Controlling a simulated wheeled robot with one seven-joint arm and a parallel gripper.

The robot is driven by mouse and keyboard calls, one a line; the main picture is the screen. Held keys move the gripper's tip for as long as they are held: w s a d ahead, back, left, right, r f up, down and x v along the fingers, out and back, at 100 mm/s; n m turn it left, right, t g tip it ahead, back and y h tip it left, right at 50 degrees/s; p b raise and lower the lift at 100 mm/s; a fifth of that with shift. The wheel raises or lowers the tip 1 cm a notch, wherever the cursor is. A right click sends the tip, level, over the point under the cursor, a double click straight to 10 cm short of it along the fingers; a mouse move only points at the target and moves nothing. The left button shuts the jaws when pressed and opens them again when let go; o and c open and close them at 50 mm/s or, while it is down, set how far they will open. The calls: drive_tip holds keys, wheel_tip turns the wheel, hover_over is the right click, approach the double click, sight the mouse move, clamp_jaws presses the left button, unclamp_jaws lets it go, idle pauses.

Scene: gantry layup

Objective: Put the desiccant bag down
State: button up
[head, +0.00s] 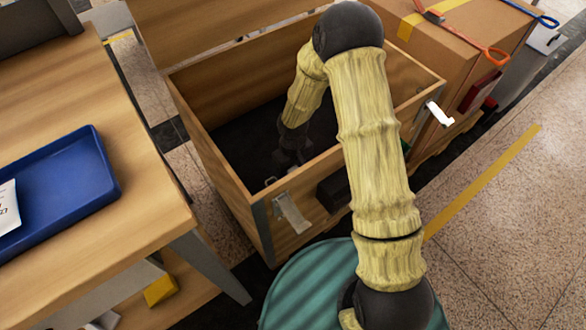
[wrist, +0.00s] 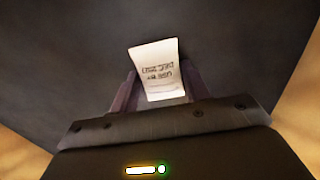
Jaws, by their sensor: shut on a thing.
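The desiccant bag (wrist: 157,68) is a small white packet with printed text reading "USE BY DEC" and a year. In the wrist view it stands between the two fingers of my gripper (wrist: 160,88), which is shut on it. In the head view my gripper (head: 287,160) reaches down inside an open wooden crate (head: 225,178), near its front wall. I cannot make out the bag there. Behind the bag, the wrist view shows a dark surface (wrist: 80,70); the gap between bag and surface cannot be judged.
A wooden table (head: 120,215) with a blue tray (head: 75,175) stands at the left. The crate has a raised lid (head: 215,25) and metal latches (head: 292,212). A cardboard box (head: 460,45) is behind right. The crate's dark floor (head: 240,130) looks clear left of my gripper.

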sight(293, 170)
drive_tip(key=shift+f, duration=0.2)
drive_tip(key=o, duration=1)
drive_tip(key=shift+r, duration=0.1)
wheel_tip(293, 170, up, 12)
drive_tip(key=p, duration=0.6)
drive_tip(key=shift+r, duration=0.15)
